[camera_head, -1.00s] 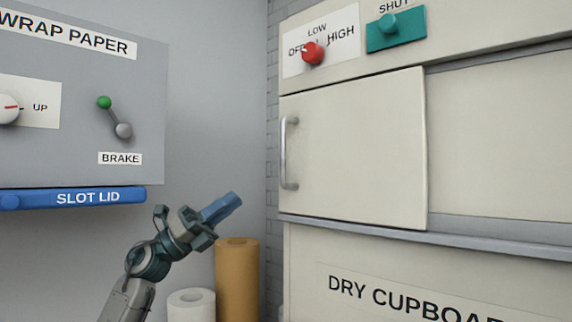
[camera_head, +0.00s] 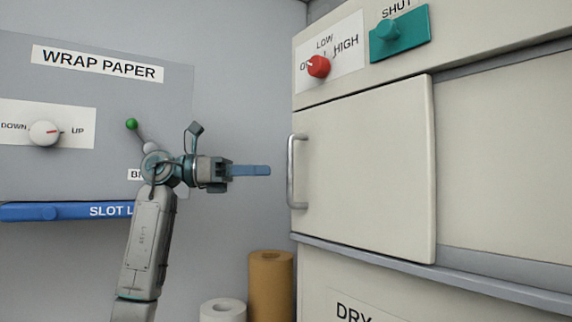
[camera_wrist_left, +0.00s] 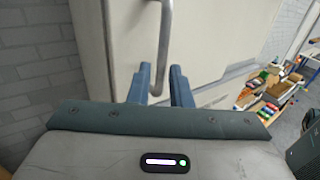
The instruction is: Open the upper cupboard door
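The upper cupboard door (camera_head: 375,175) is a cream panel on the right in the head view, and it looks shut. A grey upright bar handle (camera_head: 291,172) is on its left edge. My left gripper (camera_head: 268,170) is level with the handle, just left of it, its blue fingers pointing right. In the left wrist view the gripper (camera_wrist_left: 160,82) is open, with a gap between its fingers. The handle (camera_wrist_left: 164,45) lines up with that gap; I see no grip on it. My right gripper is not in view.
A red knob (camera_head: 318,66) and a teal switch plate (camera_head: 399,33) are above the door. A ledge (camera_head: 460,283) runs below it. The wrap paper panel (camera_head: 60,90) and blue slot lid (camera_head: 50,212) are at left. Paper rolls (camera_head: 271,288) stand below the gripper.

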